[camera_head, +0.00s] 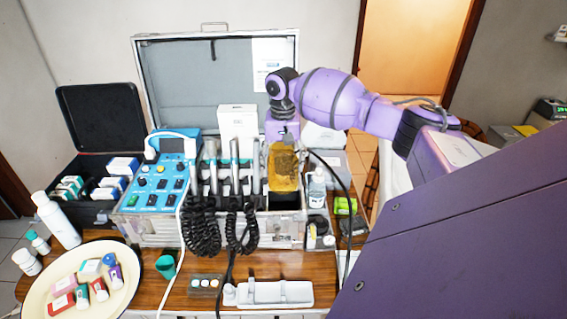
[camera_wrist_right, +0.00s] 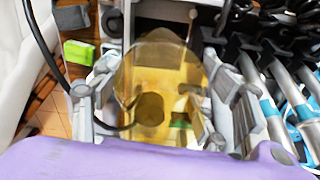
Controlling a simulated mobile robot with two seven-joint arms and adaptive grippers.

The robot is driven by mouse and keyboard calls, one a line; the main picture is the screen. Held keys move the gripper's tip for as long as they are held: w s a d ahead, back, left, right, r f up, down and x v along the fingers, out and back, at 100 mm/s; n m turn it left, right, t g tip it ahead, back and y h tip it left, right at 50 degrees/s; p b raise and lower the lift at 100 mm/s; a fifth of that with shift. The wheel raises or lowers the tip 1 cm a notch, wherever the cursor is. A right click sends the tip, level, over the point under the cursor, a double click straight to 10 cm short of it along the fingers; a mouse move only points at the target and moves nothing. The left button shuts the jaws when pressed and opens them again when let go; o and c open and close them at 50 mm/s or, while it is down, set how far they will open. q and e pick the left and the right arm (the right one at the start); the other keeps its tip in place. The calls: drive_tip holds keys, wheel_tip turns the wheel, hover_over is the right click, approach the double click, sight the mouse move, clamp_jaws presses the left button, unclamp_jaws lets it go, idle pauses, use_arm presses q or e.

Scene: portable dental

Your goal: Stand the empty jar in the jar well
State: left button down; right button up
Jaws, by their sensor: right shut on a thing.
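The empty jar is a clear amber jar (camera_head: 284,170). It hangs upright at the right end of the open metal case, below my right gripper (camera_head: 284,143). In the right wrist view the jar (camera_wrist_right: 155,70) sits between the two grey fingers of my right gripper (camera_wrist_right: 162,105), which is shut on it. A dark square opening (camera_head: 285,201), seemingly the jar well, shows just below the jar in the head view. The jar hides part of it, so I cannot tell whether the jar's base is inside. My left gripper is not in view.
Handpieces with coiled black hoses (camera_head: 235,175) stand left of the jar. A blue control panel (camera_head: 155,185) is further left. A black cable runs close by the jar's right side.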

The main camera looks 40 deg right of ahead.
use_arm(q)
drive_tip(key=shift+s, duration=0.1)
use_arm(e)
drive_tip(key=shift+f, duration=3.7)
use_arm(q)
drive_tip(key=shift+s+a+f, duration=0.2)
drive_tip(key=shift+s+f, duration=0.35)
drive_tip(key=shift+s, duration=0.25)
